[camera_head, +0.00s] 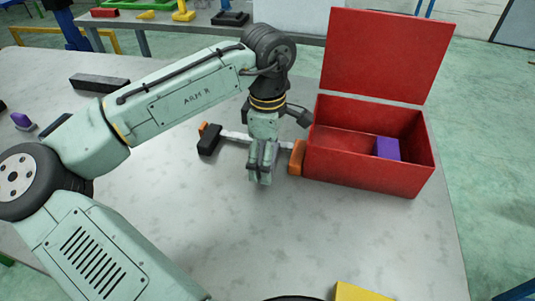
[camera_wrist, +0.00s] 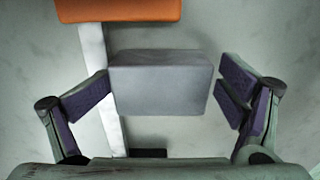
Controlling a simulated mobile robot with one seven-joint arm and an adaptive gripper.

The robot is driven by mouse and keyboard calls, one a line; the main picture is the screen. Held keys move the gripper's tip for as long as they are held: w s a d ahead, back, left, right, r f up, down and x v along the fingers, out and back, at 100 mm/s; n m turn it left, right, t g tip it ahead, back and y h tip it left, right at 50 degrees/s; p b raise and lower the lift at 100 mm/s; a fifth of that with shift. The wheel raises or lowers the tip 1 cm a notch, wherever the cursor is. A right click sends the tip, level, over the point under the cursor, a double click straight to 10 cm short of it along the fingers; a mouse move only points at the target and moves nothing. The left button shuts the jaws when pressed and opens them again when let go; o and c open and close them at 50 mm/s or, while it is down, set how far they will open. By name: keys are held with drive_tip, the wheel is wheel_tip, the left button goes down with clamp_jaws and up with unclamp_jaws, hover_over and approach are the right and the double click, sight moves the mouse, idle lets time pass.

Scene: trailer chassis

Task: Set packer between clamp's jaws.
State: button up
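The clamp's white bar (camera_head: 236,136) lies on the grey table, with a black end piece (camera_head: 209,140) at left and an orange jaw (camera_head: 297,157) at right, close to the red box. In the wrist view the orange jaw (camera_wrist: 118,9) is at the top and the bar (camera_wrist: 92,50) runs downward. A plain grey block (camera_wrist: 160,83), seemingly the packer, covers part of the bar there, below the orange jaw. My gripper (camera_head: 262,180) points down beside the bar; its fingers (camera_wrist: 166,92) are open on both sides of the block, with a narrow gap at right. Contact at left is unclear.
An open red box (camera_head: 365,178) with a raised lid stands right of the clamp and holds a purple block (camera_head: 387,147). A dark bar (camera_head: 99,83) and a small purple item (camera_head: 21,120) lie at left. A yellow object (camera_head: 358,293) is at the front edge.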

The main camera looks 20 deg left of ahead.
wheel_tip(320, 180, up, 13)
drive_tip(key=b, duration=0.1)
